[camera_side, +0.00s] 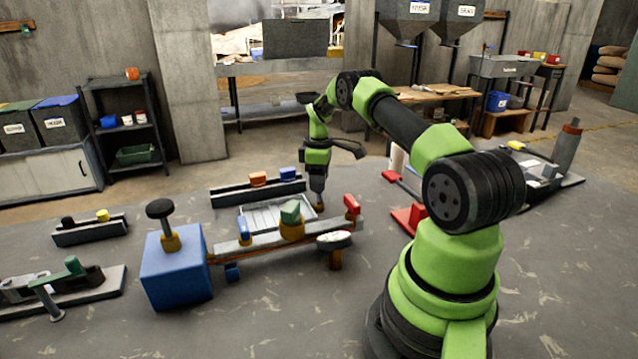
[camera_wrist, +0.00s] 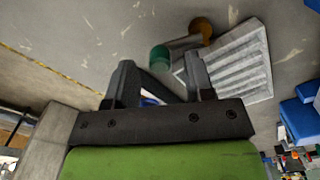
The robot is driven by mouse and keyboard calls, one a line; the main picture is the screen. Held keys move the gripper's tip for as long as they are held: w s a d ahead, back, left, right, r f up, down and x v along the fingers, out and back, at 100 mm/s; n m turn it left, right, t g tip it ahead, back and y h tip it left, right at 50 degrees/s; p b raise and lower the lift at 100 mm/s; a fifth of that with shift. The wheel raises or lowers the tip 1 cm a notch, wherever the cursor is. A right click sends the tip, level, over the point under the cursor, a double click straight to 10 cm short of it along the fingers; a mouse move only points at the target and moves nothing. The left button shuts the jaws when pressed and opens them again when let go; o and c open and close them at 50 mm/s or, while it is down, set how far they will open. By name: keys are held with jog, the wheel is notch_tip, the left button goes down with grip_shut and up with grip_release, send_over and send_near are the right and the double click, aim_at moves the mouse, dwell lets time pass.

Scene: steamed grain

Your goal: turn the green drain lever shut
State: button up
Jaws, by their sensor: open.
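In the wrist view the lever is a pale bar with a green end (camera_wrist: 159,58) and a brass-coloured round part (camera_wrist: 201,27) at its other end. It lies beside a pale ridged tray (camera_wrist: 238,60). My gripper (camera_wrist: 160,70) is open. The green end shows between its two fingers, with the bar running behind the right finger. I cannot tell the depth between them. In the side view my gripper (camera_side: 318,193) points down at the right end of the tray (camera_side: 262,219).
A blue box (camera_side: 176,269) is at left. A rack with orange and blue blocks (camera_side: 258,179) is behind. Another green handle (camera_side: 75,267) is far left.

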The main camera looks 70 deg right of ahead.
jog(key=shift+f, duration=0.7)
grip_shut()
